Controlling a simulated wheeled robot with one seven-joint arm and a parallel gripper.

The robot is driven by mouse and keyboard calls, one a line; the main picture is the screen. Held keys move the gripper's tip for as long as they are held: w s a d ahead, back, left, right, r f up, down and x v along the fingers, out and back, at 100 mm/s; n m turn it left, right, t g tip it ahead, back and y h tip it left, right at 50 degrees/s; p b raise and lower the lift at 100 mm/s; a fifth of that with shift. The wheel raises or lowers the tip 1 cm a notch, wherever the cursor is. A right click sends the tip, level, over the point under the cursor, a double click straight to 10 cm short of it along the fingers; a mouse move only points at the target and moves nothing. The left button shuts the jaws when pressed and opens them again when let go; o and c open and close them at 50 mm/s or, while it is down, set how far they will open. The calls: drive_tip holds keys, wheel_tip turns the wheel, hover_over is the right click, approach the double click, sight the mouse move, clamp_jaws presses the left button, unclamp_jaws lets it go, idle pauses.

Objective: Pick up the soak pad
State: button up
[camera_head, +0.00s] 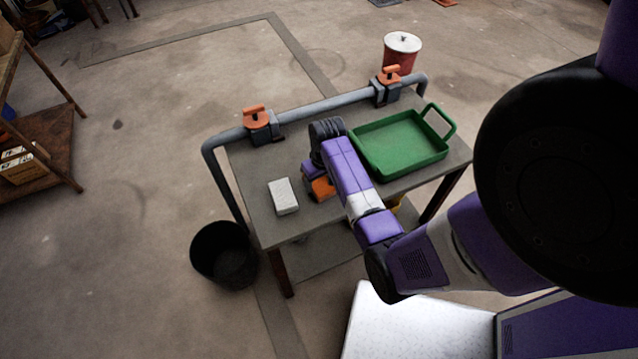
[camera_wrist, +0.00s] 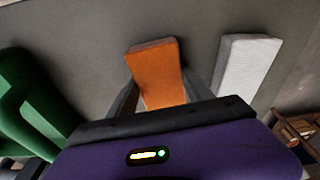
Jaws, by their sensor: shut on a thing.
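An orange pad (camera_wrist: 157,70) stands between the two fingers of my gripper (camera_wrist: 160,92) in the wrist view. The fingers are shut on its sides. In the head view the orange pad (camera_head: 322,188) shows partly beneath my gripper (camera_head: 314,178), over the grey table; whether it touches the tabletop I cannot tell. A white pad (camera_head: 283,196) lies apart to the left on the table. The white pad (camera_wrist: 248,65) is to the right of my gripper in the wrist view. The pictures do not label which pad is the soak pad.
A green tray (camera_head: 400,146) sits on the table (camera_head: 258,222) to the right of my gripper. A grey pipe (camera_head: 325,105) with orange-handled valves (camera_head: 256,118) runs along the back edge. A black bin (camera_head: 222,256) stands at the table's left; a red pot (camera_head: 401,54) is behind.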

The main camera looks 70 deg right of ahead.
sight(319, 181)
drive_tip(key=shift+r, duration=0.1)
wheel_tip(319, 181, up, 20)
drive_tip(key=p, duration=0.2)
idle(0.3)
